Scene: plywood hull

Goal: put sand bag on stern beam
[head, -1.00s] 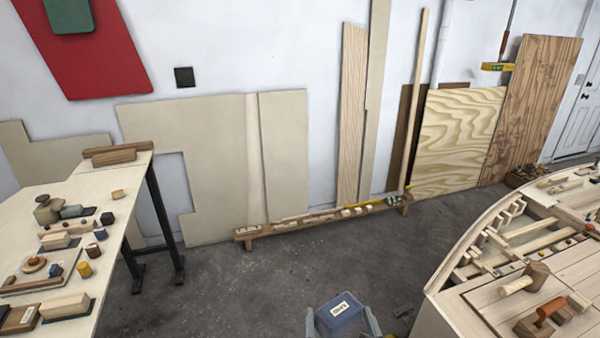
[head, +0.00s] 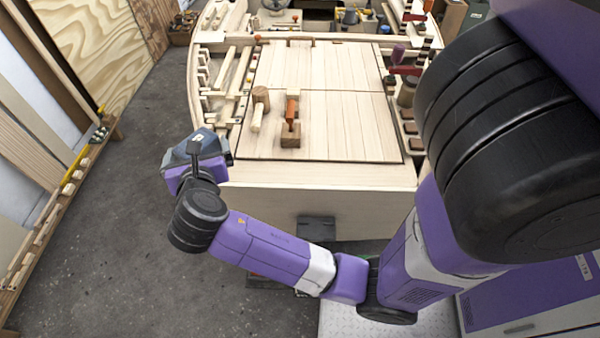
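The near end of the plywood hull is in the head view, with a pale crosswise board (head: 320,198) below the deck edge; I cannot tell for sure whether this is the stern beam. My gripper (head: 199,146) is at the hull's near left corner, a grey shape on a purple wrist.
On the deck (head: 340,110) lie a wooden mallet (head: 258,106) and a wooden block tool with an orange handle (head: 291,124). Clamps and small tools line the hull's right side. A low wooden rack (head: 75,178) stands at left, with bare floor (head: 130,215) between.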

